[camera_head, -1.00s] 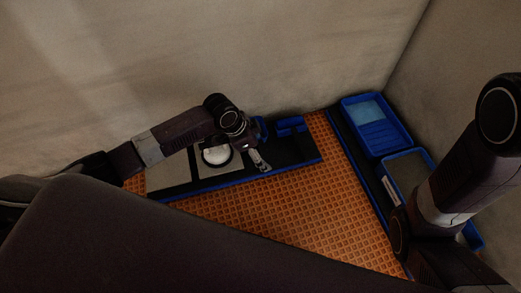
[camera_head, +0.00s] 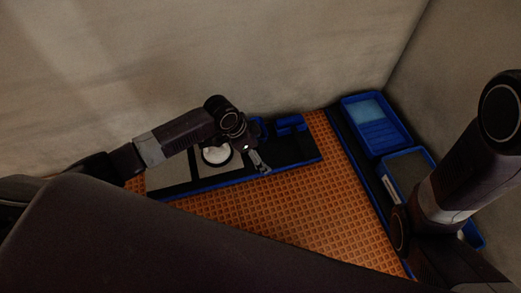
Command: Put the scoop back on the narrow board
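A long dark board (camera_head: 292,154) with a blue front edge lies at the back on the orange grid floor. It carries grey plates and a white round piece (camera_head: 215,155) in a dark ring. My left gripper (camera_head: 260,162) points down over the middle of this board. A blue part (camera_head: 258,128) shows just behind the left wrist. I cannot make out the scoop for certain. My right arm is at the right, and its gripper does not show.
A blue holder (camera_head: 290,124) stands at the board's back right. A dark strip at the right bears a blue tray (camera_head: 379,125) and a second blue-rimmed tray (camera_head: 408,170). The orange grid floor (camera_head: 300,215) in the middle is clear. Walls stand close behind and at the right.

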